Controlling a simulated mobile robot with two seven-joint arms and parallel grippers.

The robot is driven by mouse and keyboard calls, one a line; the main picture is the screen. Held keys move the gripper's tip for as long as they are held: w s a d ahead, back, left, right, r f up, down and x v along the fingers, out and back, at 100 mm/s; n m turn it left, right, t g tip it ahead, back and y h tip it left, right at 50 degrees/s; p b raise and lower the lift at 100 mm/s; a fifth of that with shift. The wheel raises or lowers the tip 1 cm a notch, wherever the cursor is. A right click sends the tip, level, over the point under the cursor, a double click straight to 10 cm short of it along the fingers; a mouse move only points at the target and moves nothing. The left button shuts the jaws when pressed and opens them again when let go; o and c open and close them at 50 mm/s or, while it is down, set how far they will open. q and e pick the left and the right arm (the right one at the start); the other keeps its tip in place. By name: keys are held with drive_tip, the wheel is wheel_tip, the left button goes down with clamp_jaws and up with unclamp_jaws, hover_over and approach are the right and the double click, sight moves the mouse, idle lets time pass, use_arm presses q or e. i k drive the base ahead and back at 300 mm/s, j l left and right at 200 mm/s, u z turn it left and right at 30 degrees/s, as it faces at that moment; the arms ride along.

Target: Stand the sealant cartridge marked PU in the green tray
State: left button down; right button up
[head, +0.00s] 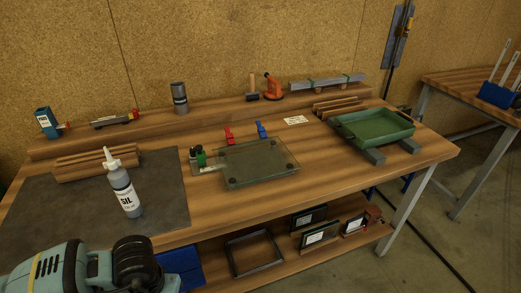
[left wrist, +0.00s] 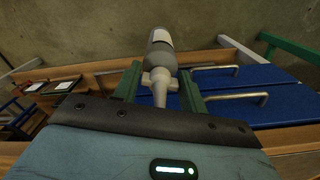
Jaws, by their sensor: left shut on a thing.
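My left gripper (left wrist: 160,70) is shut on a grey sealant cartridge (left wrist: 161,50) with a tapered nozzle. The nozzle is nearest the palm, and the body extends beyond the fingers. Its pale label shows, but its marking cannot be read. In the head view my left arm comes in at the bottom left; its fingers and the held cartridge are not visible there. A similar cartridge marked SIL (head: 125,193) stands upright on the dark mat (head: 60,215). The green tray (head: 368,132) sits at the bench's right end, looking empty. My right gripper is not in view.
Blue drawers (left wrist: 285,105) with bar handles lie behind the held cartridge. A back shelf holds tools and a grey can (head: 179,98).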

sight(374, 126)
drive_tip(key=i+l, duration=0.1)
drive_tip(key=l, duration=0.3)
drive_tip(key=i+l+z, duration=0.15)
drive_tip(key=l, duration=0.3)
drive_tip(key=i+l, duration=0.1)
drive_tip(key=l, duration=0.3)
drive_tip(key=i+l+z, duration=0.1)
drive_tip(key=l, duration=0.3)
drive_tip(key=i+l+z, duration=0.1)
drive_tip(key=l, duration=0.3)
drive_tip(key=i+l, duration=0.25)
drive_tip(key=l, duration=0.15)
drive_tip(key=z, duration=0.05)
